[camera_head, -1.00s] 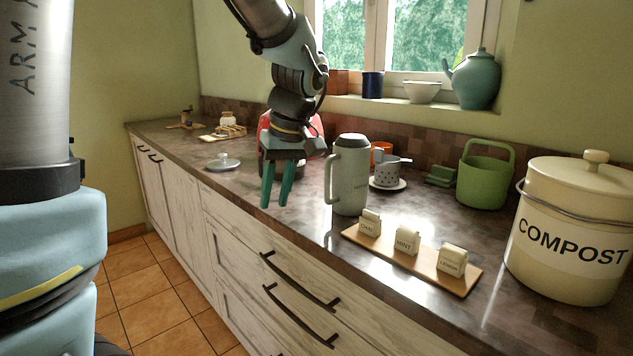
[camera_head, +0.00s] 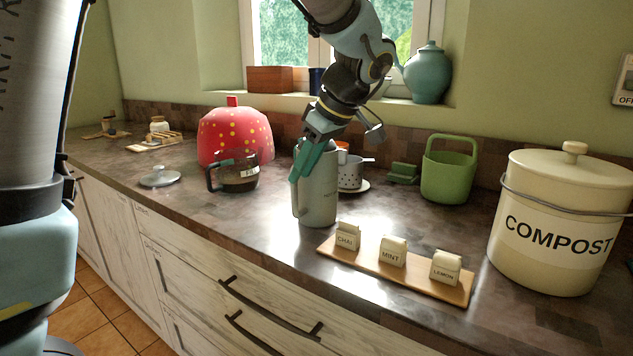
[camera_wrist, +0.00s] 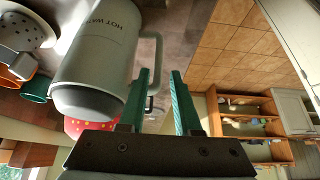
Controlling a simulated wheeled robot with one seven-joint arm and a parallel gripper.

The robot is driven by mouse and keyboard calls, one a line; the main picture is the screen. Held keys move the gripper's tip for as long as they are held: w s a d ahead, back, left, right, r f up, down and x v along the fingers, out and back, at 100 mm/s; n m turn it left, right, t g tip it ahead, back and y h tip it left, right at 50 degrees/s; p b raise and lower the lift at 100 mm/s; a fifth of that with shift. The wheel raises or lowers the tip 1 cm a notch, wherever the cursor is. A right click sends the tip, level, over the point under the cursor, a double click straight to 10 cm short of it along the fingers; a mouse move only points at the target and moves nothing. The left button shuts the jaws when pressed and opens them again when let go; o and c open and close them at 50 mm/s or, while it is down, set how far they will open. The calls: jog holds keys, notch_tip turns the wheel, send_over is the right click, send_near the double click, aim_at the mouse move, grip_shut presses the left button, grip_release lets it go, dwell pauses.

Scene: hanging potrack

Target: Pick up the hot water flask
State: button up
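The hot water flask (camera_head: 316,196) is a grey-green jug standing upright on the counter. In the wrist view the flask (camera_wrist: 100,50) fills the upper left, with "HOT WAT" lettering and its dark lid towards me. Its loop handle (camera_wrist: 157,52) shows beside the body. My gripper (camera_head: 296,176) is at the flask's upper left side, in front of its lid. In the wrist view the green fingers of my gripper (camera_wrist: 160,72) are apart, with part of the handle seen between their tips. I cannot tell whether they touch it.
A glass pot (camera_head: 238,176) and a red dotted cover (camera_head: 235,130) stand left of the flask. A board (camera_head: 425,282) with several tea boxes lies in front right. A perforated cup (camera_head: 350,172) is close behind. A compost bin (camera_head: 560,215) stands far right.

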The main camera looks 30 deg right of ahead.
jog(key=p, duration=0.1)
send_over(295, 215)
jog(key=f, duration=0.4)
jog(key=shift+w+d, duration=0.1)
jog(key=shift+w, duration=0.2)
jog(key=shift+c, duration=0.4)
grip_shut()
dwell(0.5)
